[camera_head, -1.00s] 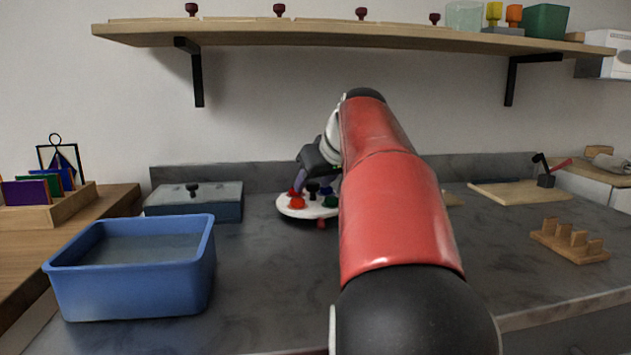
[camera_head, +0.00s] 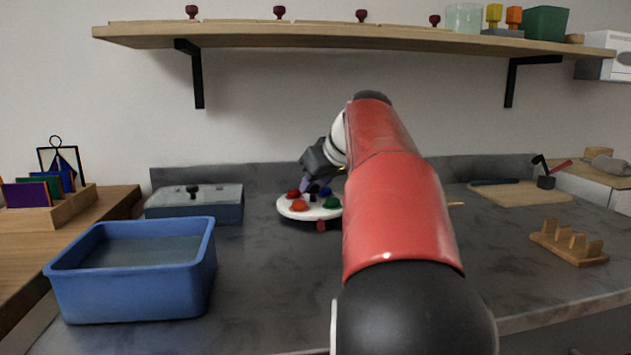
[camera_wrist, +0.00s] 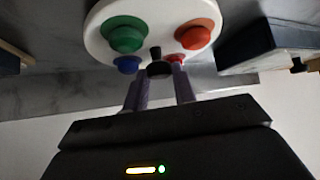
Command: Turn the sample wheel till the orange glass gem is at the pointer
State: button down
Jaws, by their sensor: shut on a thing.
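The sample wheel (camera_head: 312,212) is a white disc on the grey counter. It carries an orange gem (camera_head: 299,206) at front left, a green gem (camera_head: 332,202) at front right, a red gem (camera_head: 293,194) and a blue gem (camera_head: 325,192) behind. A small dark red piece (camera_head: 320,226), apparently the pointer, is at the front edge, between orange and green. My gripper (camera_wrist: 159,80) is shut on the black centre knob (camera_wrist: 156,66). The wrist view also shows the orange gem (camera_wrist: 194,38) right and the green gem (camera_wrist: 124,36) left.
A blue tub (camera_head: 130,285) stands at front left, with a grey lidded box (camera_head: 195,203) behind it. A wooden rack (camera_head: 568,246) and a cutting board (camera_head: 520,195) are on the right. A shelf (camera_head: 350,33) hangs above. Counter in front of the wheel is clear.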

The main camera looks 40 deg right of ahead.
jog(key=shift+d+r+n+g+y+p, duration=0.1)
jog(key=shift+d+n+g+y+p, duration=0.05)
jog(key=shift+n+y+p, duration=0.75)
jog(key=shift+d+n+g+y+p, duration=0.15)
jog(key=shift+n+y+p, duration=0.45)
jog(key=shift+n, duration=0.6)
jog(key=shift+w+d+n+g+y+p, duration=0.1)
jog(key=shift+n+g+y+p, duration=0.5)
jog(key=shift+n+y+p, duration=0.95)
jog(key=shift+n+g, duration=0.3)
jog(key=shift+n, duration=0.35)
jog(key=c, duration=1.1)
grip_release()
jog(key=shift+c, duration=0.2)
